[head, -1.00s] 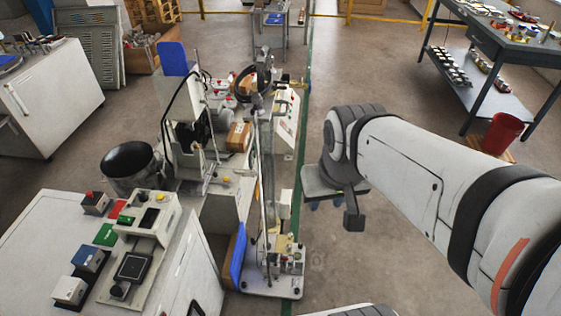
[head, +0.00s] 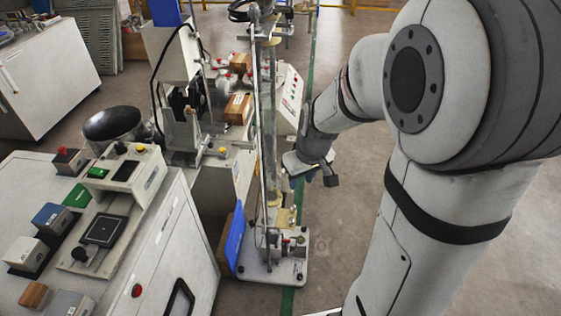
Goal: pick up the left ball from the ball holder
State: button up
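I cannot make out the balls or the ball holder with certainty in the head view. A tall test stand with a clear vertical tube (head: 268,140) rises from a pale base plate (head: 270,268) on the floor. Small fittings, one of them red, sit low on it. My gripper (head: 310,178) hangs at the end of the bent arm, just right of this stand and apart from it as far as I can see. Its fingers are small and mostly hidden under the wrist, so their opening does not show.
A white cabinet (head: 160,262) with several coloured blocks and a grey control device (head: 102,230) fills the left front. A black bowl (head: 112,122) stands behind it. A blue panel (head: 235,236) leans beside the stand. Grey floor (head: 345,230) lies open between the stand and my arm.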

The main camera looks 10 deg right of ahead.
jog(key=n+b, duration=0.1)
jog(key=b, duration=0.6)
send_near(292, 219)
jog(key=b+x, duration=0.7)
jog(key=x, duration=0.2)
jog(key=c, duration=0.5)
jog(key=shift+w+p+v, duration=0.15)
jog(key=shift+p+v, duration=0.35)
jog(key=shift+v, duration=0.4)
jog(key=shift+w+p+v, duration=0.15)
jog(key=shift+p+v, duration=0.3)
jog(key=shift+v, duration=0.5)
jog(key=shift+p+v, duration=1.85)
jog(key=shift+v, duration=1.15)
jog(key=shift+w, duration=0.1)
